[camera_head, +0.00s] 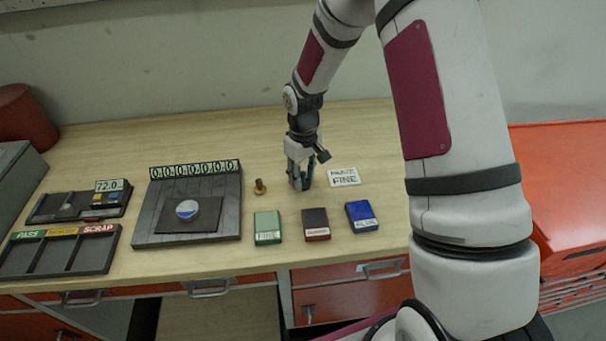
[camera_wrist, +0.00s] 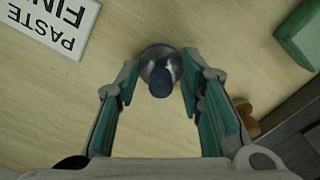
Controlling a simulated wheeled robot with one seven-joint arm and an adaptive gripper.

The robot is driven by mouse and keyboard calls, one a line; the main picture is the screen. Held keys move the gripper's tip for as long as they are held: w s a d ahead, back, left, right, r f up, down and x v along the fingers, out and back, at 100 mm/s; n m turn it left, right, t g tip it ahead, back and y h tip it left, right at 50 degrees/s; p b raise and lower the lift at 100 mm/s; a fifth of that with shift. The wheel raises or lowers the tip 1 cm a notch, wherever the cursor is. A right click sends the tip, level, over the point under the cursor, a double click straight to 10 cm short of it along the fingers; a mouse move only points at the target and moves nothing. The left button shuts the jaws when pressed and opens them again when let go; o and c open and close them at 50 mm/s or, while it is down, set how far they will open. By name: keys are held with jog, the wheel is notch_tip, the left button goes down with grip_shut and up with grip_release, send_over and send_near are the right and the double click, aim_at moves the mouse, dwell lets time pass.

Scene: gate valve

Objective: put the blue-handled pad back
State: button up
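The blue-handled pad (camera_wrist: 160,72) stands on the table in the wrist view, seen from above with its round dark blue handle over a grey metallic base. My gripper (camera_wrist: 160,88) is open, with one teal-lined finger on each side of the pad and gaps between fingers and handle. In the head view my gripper (camera_head: 301,182) points down close to the tabletop, and its fingers hide most or all of the pad. A white card reading PASTE FINE (camera_head: 344,177) lies just right of the gripper; it also shows in the wrist view (camera_wrist: 48,22).
A small brass piece (camera_head: 260,187) stands left of the gripper. Green (camera_head: 267,227), dark red (camera_head: 316,224) and blue (camera_head: 361,216) boxes lie in front. A dark stand (camera_head: 158,220) holds a round disc (camera_head: 187,210). A labelled tray (camera_head: 60,250) is far left. Table behind is clear.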

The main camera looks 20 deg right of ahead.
notch_tip(320, 180, up, 11)
jog(key=b, duration=0.2)
notch_tip(320, 180, up, 8)
jog(key=t, duration=0.1)
send_over(303, 172)
jog(key=s, duration=0.4)
jog(key=s+r+m+t, duration=0.2)
jog(key=s+r, duration=0.3)
jog(key=s, duration=0.5)
jog(key=s+r+m+t, duration=0.2)
jog(key=s+r, duration=0.4)
jog(key=s, duration=0.4)
jog(key=shift+s+r+t, duration=0.3)
